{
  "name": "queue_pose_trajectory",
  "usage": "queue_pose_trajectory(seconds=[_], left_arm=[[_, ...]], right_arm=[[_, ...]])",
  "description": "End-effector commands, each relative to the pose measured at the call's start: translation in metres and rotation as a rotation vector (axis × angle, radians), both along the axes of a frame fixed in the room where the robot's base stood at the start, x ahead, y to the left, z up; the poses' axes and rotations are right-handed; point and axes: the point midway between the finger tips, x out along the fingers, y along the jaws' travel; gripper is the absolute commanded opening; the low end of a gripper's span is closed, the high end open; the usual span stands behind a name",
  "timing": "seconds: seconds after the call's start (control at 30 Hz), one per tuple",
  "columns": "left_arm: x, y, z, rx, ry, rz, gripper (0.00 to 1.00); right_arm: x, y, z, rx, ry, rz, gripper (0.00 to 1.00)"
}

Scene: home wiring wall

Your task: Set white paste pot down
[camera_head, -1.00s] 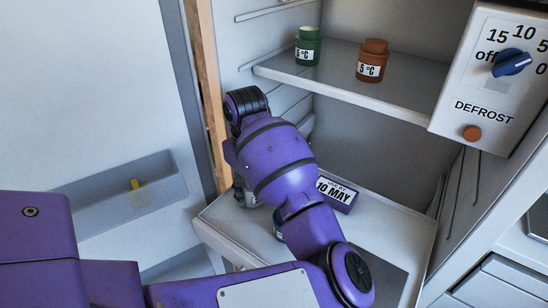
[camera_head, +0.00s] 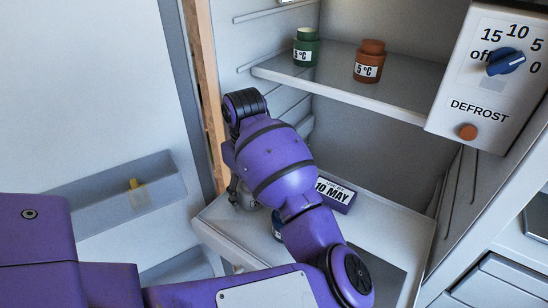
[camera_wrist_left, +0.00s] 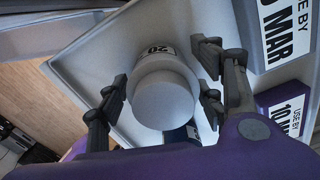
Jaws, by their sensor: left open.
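The white paste pot (camera_wrist_left: 165,100), with a pale round lid and a label reading 20, is upright on the lower fridge shelf (camera_wrist_left: 75,75) in the left wrist view. My left gripper (camera_wrist_left: 161,98) is open, with one finger on each side of the pot and a gap visible around it. In the head view my purple left arm hides most of the gripper and pot; a grey finger (camera_head: 233,190) shows at its left edge. My right gripper is in neither view.
A dark blue pot (camera_head: 277,225) stands close by, partly hidden. A 10 MAY sign (camera_head: 335,194) is behind it. A green jar (camera_head: 306,47) and a brown jar (camera_head: 370,61) stand on the upper shelf (camera_head: 335,85). The defrost panel (camera_head: 490,75) is at right.

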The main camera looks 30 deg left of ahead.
Motion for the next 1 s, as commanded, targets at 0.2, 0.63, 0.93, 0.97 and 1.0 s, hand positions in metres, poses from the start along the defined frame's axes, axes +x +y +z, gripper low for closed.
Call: queue_pose_trajectory(seconds=[0.2, 0.63, 0.93, 0.97, 1.0], left_arm=[[0.002, 0.000, 0.044, 0.001, -0.010, 0.002, 0.62], [0.001, 0.000, 0.113, 0.000, -0.004, 0.001, 0.62], [0.000, 0.000, 0.117, 0.000, -0.002, 0.000, 0.62], [0.000, 0.000, 0.117, 0.000, -0.002, 0.000, 0.62], [0.000, 0.000, 0.117, 0.000, -0.002, 0.000, 0.62]], right_arm=[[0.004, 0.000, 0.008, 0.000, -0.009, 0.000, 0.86], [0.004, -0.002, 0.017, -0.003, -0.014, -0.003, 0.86], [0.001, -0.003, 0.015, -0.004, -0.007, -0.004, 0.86], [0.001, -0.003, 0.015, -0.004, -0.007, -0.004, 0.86], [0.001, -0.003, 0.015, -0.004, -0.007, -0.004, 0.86]])
